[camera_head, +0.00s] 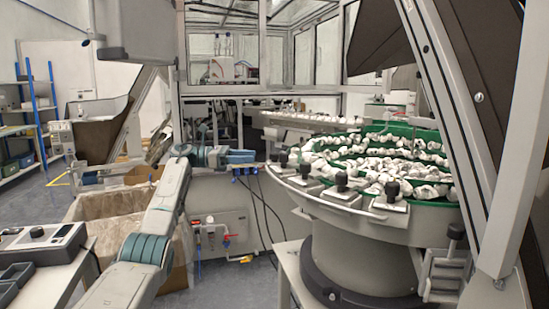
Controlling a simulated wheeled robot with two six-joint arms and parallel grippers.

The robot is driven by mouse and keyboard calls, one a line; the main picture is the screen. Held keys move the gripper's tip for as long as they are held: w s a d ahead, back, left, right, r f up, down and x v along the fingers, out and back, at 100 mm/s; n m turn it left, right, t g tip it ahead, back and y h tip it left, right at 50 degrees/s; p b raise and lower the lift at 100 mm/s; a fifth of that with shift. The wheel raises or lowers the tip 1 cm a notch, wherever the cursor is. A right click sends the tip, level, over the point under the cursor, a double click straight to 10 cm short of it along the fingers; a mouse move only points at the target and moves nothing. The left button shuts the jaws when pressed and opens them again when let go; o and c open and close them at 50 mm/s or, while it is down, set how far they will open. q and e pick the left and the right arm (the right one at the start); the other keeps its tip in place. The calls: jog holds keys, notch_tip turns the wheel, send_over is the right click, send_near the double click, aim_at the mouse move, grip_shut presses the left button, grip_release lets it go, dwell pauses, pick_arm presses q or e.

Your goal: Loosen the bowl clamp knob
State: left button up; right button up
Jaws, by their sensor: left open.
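A large round feeder bowl (430,213) with a green inside holds many white caps at the right. Several black clamp knobs stand along its near rim: one at the left (283,159), one at its right (305,172), one at the front (341,181) and one further right (392,190). I cannot tell which one the task means. My left gripper (250,156), with blue fingers, is open and points right toward the leftmost knob, apparently a short gap away from it. Nothing shows between its fingers. My right gripper is out of view.
A cardboard box with a liner (115,203) stands on the floor at the left. A table with a control box (45,239) is at lower left. Dark cables (265,215) hang left of the bowl. A slanted grey frame post (505,180) stands at the right.

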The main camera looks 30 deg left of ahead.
aim_at(275, 153)
pick_arm(q)
jog(key=x, duration=0.9)
jog(key=c, duration=0.9)
jog(key=shift+f, duration=0.1)
jog(key=shift+c, duration=0.2)
jog(key=shift+n+t+y+b, duration=0.3)
jog(key=shift+n+t+y, duration=0.5)
jog(key=shift+t, duration=0.1)
